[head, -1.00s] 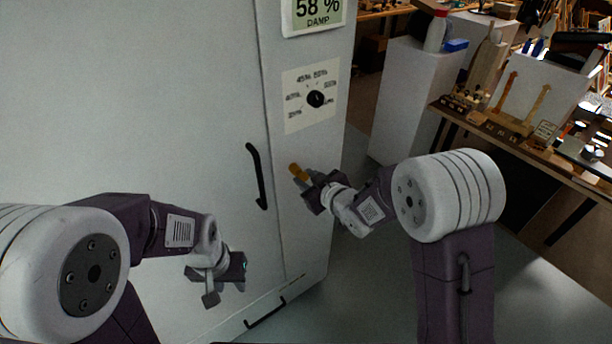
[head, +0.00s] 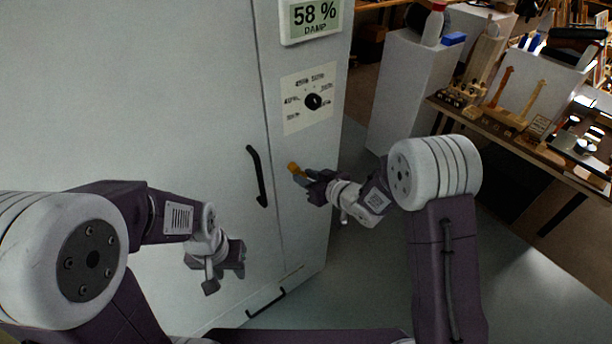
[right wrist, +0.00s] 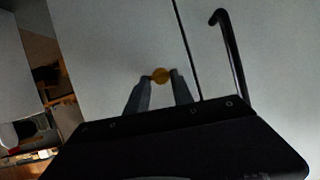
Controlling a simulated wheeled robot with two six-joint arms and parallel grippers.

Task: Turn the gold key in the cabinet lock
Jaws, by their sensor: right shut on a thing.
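The gold key (head: 293,167) sticks out from the right-hand front strip of the pale cabinet (head: 200,80), right of the black door handle (head: 257,176). The lock itself is hidden behind it. My right gripper (head: 302,178) is shut on the key from the right. In the right wrist view the key's round gold end (right wrist: 160,75) sits between the two grey fingertips of my right gripper (right wrist: 161,79). My left gripper (head: 232,262) hangs empty in front of the lower cabinet door; its finger gap is not clear.
Above the key are a black dial (head: 314,101) on a marked plate and a display (head: 311,17) reading 58 % DAMP. A low black handle (head: 264,306) is near the cabinet bottom. A white pedestal (head: 412,92) and a cluttered workbench (head: 500,135) stand to the right.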

